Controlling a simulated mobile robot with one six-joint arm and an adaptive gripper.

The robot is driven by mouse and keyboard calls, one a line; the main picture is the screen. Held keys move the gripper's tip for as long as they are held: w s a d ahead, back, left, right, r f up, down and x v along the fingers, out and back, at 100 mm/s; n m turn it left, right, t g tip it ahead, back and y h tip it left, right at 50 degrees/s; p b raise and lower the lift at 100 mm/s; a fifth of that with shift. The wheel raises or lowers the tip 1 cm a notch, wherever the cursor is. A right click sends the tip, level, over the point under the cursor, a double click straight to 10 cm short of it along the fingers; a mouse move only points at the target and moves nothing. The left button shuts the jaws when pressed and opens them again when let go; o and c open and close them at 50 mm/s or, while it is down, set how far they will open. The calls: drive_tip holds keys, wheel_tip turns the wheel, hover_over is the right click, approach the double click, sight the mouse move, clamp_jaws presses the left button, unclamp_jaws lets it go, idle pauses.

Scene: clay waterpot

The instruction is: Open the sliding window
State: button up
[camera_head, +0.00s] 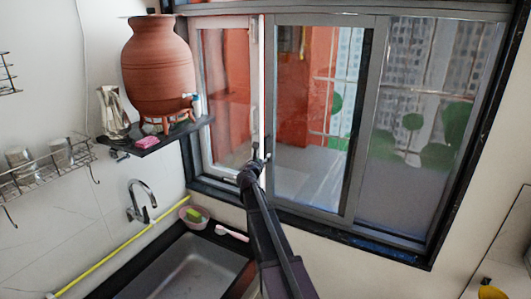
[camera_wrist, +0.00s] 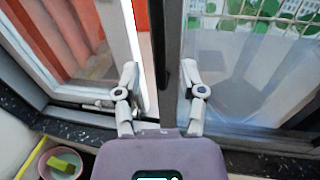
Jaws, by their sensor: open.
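The sliding window (camera_head: 355,120) fills the back wall, with a left pane (camera_head: 225,95) in a pale frame and grey-framed panes to its right. My gripper (camera_head: 258,158) is at the lower part of the upright frames where the left and middle panes meet. In the wrist view my gripper (camera_wrist: 160,75) is open, one finger on each side of a dark upright strip and part of the grey frame. A narrow bright strip (camera_wrist: 143,50) runs beside the left finger. I cannot tell whether either finger touches the frame.
A black-edged sink (camera_head: 185,270) lies below the window, with a faucet (camera_head: 140,203), a pink bowl (camera_head: 192,222) and a yellow strip (camera_head: 115,252). A clay waterpot (camera_head: 158,65) stands on a dark shelf (camera_head: 170,138) at the window's left. A wire rack (camera_head: 50,168) hangs further left.

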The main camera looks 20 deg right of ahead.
sight(265, 152)
drive_tip(key=shift+x, duration=2.25)
clamp_jaws()
